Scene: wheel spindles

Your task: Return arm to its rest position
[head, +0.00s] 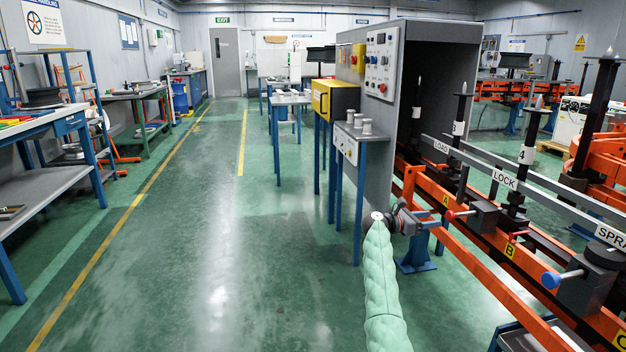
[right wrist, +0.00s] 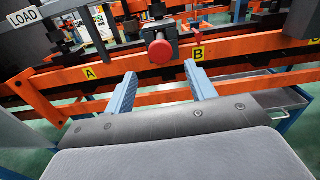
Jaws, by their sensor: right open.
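My right arm, in a pale green padded sleeve, reaches forward from the bottom of the head view. My right gripper (head: 414,217) is at its far end, close to the orange rail (head: 470,213) near the yellow A label. In the right wrist view my right gripper (right wrist: 160,92) is open, with two blue-grey fingers apart and nothing between them. A red round knob (right wrist: 161,51) on a dark block lies beyond the fingertips, between the A and B labels. I cannot tell whether the fingers touch the rail. My left gripper is not in view.
A grey control cabinet (head: 385,100) and a yellow box (head: 335,100) stand ahead. A workbench (head: 50,125) is at left. The green floor (head: 215,230) between is clear.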

